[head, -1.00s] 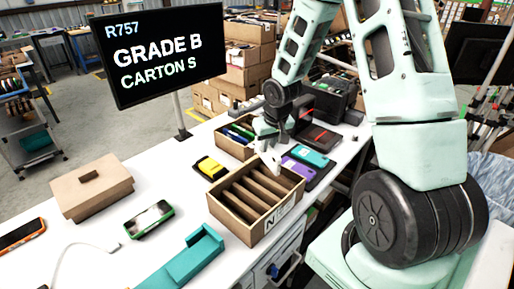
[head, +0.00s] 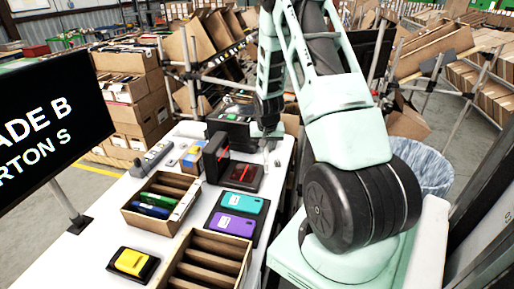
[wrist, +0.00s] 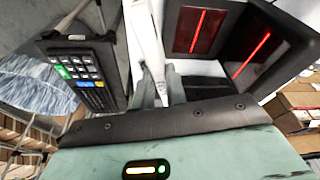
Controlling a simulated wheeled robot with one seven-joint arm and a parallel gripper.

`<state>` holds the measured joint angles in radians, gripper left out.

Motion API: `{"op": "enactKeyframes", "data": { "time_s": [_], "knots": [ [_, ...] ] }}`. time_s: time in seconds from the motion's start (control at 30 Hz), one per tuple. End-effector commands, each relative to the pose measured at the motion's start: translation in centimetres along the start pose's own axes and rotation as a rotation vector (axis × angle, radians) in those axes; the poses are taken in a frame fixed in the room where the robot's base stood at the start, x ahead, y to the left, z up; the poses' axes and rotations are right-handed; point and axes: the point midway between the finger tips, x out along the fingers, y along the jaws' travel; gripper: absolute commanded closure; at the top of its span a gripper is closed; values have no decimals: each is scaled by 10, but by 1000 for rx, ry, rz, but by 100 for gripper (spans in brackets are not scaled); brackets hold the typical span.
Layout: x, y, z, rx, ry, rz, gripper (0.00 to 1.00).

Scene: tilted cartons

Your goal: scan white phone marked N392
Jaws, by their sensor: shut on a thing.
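My gripper (wrist: 162,90) is shut on a thin white slab (wrist: 146,38), seen nearly edge-on in the wrist view; it looks like the white phone, but no marking can be read. In the head view my gripper (head: 268,133) is small, just right of the black scanner (head: 216,157) at the far part of the table. The scanner (wrist: 205,28) also shows at the upper right of the wrist view, with red light lines on its base and upright. The held slab is beside it, apart as far as I can tell.
A dark keypad device (wrist: 82,73) is close on the left in the wrist view. In the head view, a teal phone (head: 241,203) and a purple phone (head: 231,225) lie on dark pads. Slotted cartons (head: 160,222) stand left. A monitor (head: 50,125) shows partial text, "ADE B".

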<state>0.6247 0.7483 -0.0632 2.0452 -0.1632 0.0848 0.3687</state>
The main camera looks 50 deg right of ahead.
Motion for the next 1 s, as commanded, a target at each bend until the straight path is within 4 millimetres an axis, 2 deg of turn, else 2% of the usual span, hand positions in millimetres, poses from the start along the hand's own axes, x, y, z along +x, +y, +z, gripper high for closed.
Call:
{"op": "enactKeyframes", "data": {
  "time_s": [0.17,0.6,1.0],
  "knots": [
    [11,-7,0,4,0,1,100],
    [48,-40,-1,3,1,2,100],
    [52,-46,-2,4,1,2,100]
  ]
}}
